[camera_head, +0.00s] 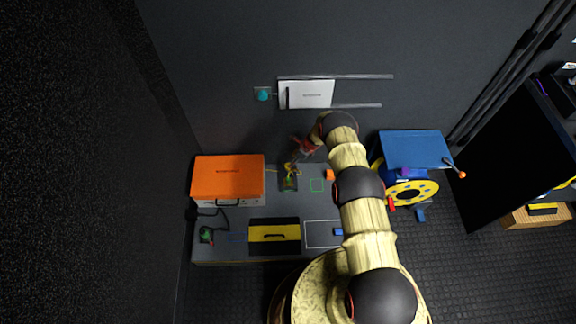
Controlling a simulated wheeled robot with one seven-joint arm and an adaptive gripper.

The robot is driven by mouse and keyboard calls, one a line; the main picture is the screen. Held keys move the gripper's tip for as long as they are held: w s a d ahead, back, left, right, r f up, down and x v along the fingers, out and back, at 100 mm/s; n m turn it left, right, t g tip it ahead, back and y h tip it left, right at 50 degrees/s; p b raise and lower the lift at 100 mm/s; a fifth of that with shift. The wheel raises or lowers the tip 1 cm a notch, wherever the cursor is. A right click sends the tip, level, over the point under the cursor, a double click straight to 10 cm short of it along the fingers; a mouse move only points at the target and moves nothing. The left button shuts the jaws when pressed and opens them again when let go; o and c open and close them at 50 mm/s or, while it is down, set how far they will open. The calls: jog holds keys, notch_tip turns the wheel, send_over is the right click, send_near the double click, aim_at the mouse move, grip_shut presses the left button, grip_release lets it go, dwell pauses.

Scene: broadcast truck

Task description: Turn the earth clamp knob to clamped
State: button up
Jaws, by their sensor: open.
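A small dark fitting with yellow and green parts (289,183) sits at the back of the grey bench. It looks like the earth clamp, but its knob is too small to make out and its setting cannot be read. My gripper (291,164) is at the end of my arm, just behind and above this fitting, and partly overlaps it in the picture. Its jaws are open, and nothing shows between them. Whether they touch the fitting cannot be told.
An orange case (228,177) stands left on the bench (222,254). A black-and-yellow box (274,237) lies in front. A green-and-red fitting (207,236) with a cable is front left. A blue-and-yellow reel (410,190) stands right. A white panel (308,95) is behind.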

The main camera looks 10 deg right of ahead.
jog(key=shift+b+x, duration=1.9)
jog(key=shift+x, duration=2.05)
jog(key=shift+w, duration=0.1)
jog(key=shift+c, duration=1.2)
jog(key=c, duration=0.9)
